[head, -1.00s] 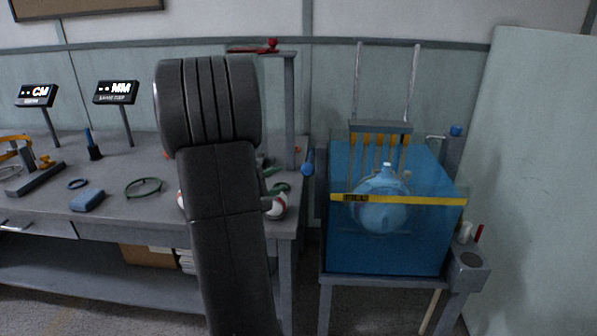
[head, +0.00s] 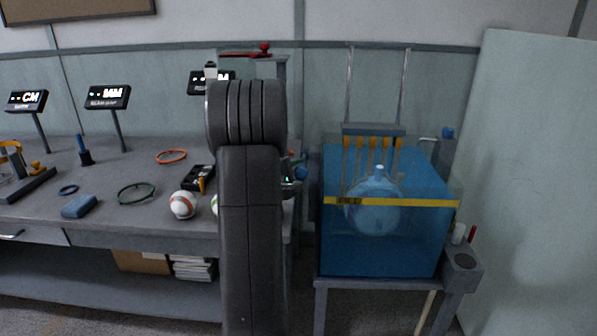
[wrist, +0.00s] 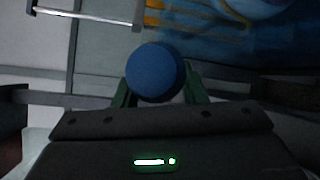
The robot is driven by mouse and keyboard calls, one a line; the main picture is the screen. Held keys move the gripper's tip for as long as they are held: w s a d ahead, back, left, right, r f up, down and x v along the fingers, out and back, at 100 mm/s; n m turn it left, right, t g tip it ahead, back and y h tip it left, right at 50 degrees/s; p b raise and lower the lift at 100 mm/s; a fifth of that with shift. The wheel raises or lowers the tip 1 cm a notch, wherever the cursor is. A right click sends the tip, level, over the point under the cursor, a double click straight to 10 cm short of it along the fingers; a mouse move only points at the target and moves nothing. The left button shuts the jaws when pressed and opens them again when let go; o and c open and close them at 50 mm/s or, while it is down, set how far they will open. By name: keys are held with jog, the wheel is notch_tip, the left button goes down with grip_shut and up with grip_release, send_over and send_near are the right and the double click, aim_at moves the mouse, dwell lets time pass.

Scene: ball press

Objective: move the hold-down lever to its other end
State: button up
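A round blue knob (head: 301,173), which looks like the end of the hold-down lever, is between the bench's right end and the tank. It shows large in the wrist view (wrist: 156,72). My gripper (wrist: 159,92) is right at it, with dark green fingers apart on either side of the knob. The fingers look open, and I cannot tell whether they touch it. The lever's shaft is hidden. In the head view my arm covers most of my gripper and the area around it.
The blue water tank (head: 345,250) with a pale ball (head: 374,204) inside stands close on the right. The grey bench (head: 110,215) on the left carries a white ball (head: 183,205), rings and small tools. A red lever (head: 243,55) is high up behind my arm.

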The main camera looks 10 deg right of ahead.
jog(key=shift+c, duration=0.2)
grip_shut()
jog(key=shift+r, duration=0.15)
